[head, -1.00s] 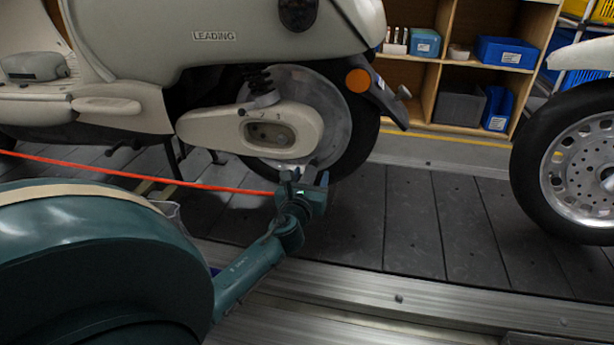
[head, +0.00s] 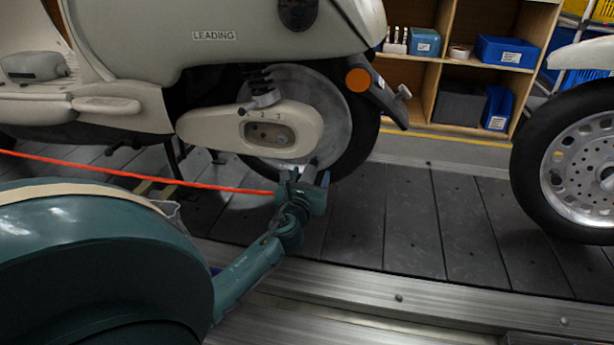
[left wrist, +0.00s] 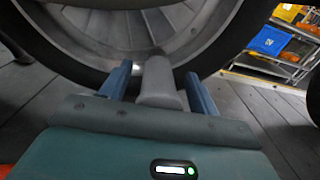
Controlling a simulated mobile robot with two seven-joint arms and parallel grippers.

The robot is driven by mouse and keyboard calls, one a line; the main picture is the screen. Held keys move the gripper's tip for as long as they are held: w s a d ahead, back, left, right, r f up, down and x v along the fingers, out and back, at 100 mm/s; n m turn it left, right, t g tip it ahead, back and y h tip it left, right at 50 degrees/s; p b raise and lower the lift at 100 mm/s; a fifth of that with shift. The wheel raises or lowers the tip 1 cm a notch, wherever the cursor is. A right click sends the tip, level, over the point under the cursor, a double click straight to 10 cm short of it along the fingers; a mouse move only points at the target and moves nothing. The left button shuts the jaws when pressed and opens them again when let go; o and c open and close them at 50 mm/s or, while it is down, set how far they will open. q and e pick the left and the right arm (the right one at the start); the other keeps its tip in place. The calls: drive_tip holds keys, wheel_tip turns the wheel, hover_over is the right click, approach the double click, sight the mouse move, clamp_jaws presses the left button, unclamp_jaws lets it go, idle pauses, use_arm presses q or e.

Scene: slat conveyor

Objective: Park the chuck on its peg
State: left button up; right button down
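A grey chuck (left wrist: 158,82) stands between the two blue fingers of my left gripper (left wrist: 158,85) in the left wrist view. It points toward the scooter's rear wheel. Its grey end (head: 308,172) also shows in the head view, low at the tyre; whether it touches the wheel I cannot tell. A taut red hose (head: 130,175) runs from the left edge to the gripper. I cannot make out the peg. My right gripper is out of view.
A cream scooter (head: 130,60) stands over the dark slat conveyor (head: 400,220), its rear wheel (head: 335,115) close to the gripper. Another wheel (head: 575,150) stands at right. Shelves with blue bins (head: 505,52) are behind. Slats between the wheels are clear. A metal rail (head: 400,298) runs in front.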

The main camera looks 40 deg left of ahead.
use_arm(q)
drive_tip(key=shift+o, duration=1.1)
drive_tip(key=shift+w+a+r+y, duration=0.2)
drive_tip(key=shift+a+r, duration=0.2)
drive_tip(key=shift+a, duration=0.15)
drive_tip(key=shift+w+a+r+y, duration=0.1)
drive_tip(key=shift+w+a+r, duration=0.1)
drive_tip(key=shift+a+r, duration=0.25)
drive_tip(key=shift+a+f, duration=0.1)
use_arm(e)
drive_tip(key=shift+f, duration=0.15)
use_arm(q)
drive_tip(key=shift+s, duration=0.2)
drive_tip(key=shift+s+d+f+p, duration=0.3)
drive_tip(key=shift+s+d+p, duration=0.15)
drive_tip(key=shift+s+d, duration=0.15)
drive_tip(key=shift+s+d+f+p, duration=0.3)
drive_tip(key=shift+s+d+p, duration=0.1)
drive_tip(key=shift+s+d, duration=0.2)
drive_tip(key=p+v, duration=0.1)
drive_tip(key=v, duration=1)
drive_tip(key=shift+d, duration=0.25)
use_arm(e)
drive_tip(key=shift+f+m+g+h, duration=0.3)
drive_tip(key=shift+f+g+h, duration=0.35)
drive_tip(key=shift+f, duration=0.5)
use_arm(q)
drive_tip(key=shift+d+h, duration=0.1)
drive_tip(key=shift+h, duration=0.3)
